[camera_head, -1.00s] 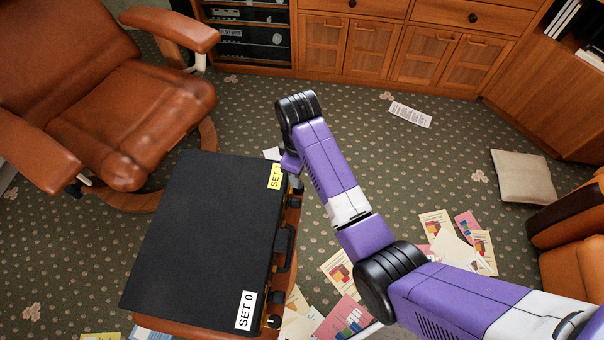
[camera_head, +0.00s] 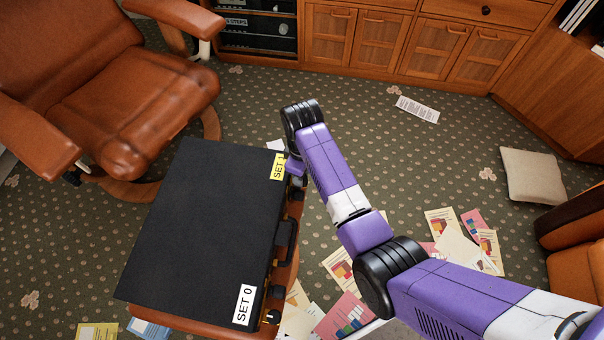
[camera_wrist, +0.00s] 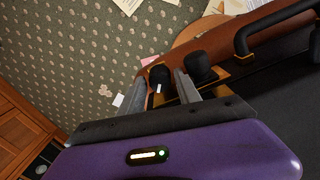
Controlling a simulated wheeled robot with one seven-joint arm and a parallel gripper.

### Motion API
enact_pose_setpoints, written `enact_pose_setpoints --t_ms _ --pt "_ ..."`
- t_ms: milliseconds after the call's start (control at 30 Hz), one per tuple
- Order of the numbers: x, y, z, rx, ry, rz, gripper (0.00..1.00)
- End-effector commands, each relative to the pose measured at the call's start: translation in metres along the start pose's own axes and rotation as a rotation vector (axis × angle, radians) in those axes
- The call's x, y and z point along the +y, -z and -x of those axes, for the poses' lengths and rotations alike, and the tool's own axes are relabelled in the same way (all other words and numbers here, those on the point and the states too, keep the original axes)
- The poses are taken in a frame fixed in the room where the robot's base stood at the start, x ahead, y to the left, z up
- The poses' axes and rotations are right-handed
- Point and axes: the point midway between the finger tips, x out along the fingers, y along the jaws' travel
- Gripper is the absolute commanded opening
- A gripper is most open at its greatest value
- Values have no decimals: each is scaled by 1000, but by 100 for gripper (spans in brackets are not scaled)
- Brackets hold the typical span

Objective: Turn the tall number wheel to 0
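A black case (camera_head: 200,230) lies flat on a brown leather seat, with a yellow SET 1 label (camera_head: 279,167) at its far corner and a white SET 0 label (camera_head: 244,304) at its near corner. Dark knobs stick out along its right side. In the wrist view, a black knob with a white mark (camera_wrist: 158,77) sits between the fingertips of my gripper (camera_wrist: 161,85). A second, wider black knob (camera_wrist: 199,67) stands just outside the right finger. The fingers are apart; contact with the marked knob cannot be made out. No wheel digits are readable.
The case's black handle (camera_head: 287,241) is between the two labels. A brown armchair (camera_head: 130,100) stands at left, wooden cabinets (camera_head: 380,40) at the back. Papers (camera_head: 345,315) and a cushion (camera_head: 531,175) lie on the carpet at right.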

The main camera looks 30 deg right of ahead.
Motion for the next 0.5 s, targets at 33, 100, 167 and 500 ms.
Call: enact_pose_setpoints --t_ms 33,100,167,500 --pt "0 0 0 0 0 0 40" --pt "0 0 0 0 0 0 32" --pt "0 0 0 0 0 0 20" --pt "0 0 1 0 1 11 0"
